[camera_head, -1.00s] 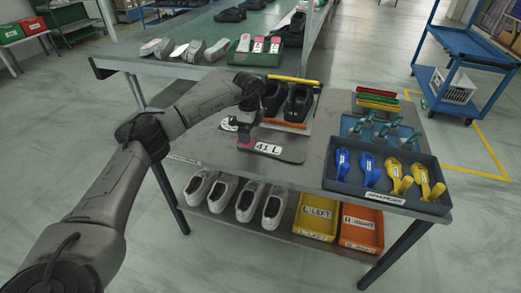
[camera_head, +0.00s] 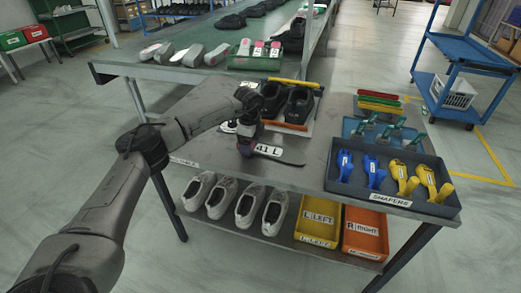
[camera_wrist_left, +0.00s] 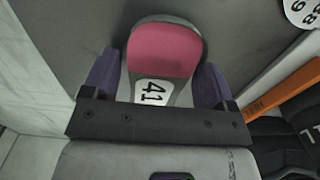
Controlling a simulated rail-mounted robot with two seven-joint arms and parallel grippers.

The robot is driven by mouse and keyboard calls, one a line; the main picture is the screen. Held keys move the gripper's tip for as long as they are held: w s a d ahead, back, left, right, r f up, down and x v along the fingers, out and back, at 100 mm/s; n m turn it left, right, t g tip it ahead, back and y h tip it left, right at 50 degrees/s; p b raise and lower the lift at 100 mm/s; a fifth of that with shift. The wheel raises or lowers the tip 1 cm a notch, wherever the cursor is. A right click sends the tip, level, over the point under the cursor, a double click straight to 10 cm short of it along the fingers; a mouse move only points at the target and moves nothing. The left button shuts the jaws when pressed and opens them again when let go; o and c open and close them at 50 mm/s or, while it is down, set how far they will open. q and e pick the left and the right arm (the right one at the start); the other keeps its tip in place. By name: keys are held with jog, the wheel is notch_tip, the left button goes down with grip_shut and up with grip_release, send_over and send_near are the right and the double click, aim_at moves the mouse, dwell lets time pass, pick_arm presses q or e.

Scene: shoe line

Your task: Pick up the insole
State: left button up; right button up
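The insole (camera_head: 291,162) is dark grey with a pink heel and a white label reading 41 L. It is at the left part of the grey table (camera_head: 310,150), and looks slightly tilted; whether it is clear of the tabletop is hard to tell. My right gripper is not in view.
Black shoes (camera_head: 298,105) stand just behind the insole. A dark tray (camera_head: 395,199) with blue and yellow shapers is on the right. White shoes (camera_head: 247,207), a yellow bin (camera_head: 319,222) and an orange bin (camera_head: 364,231) are on the lower shelf. The tabletop front centre is clear.

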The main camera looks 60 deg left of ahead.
pick_arm(q)
jog(key=c, duration=0.7)
jog(key=shift+o, duration=0.2)
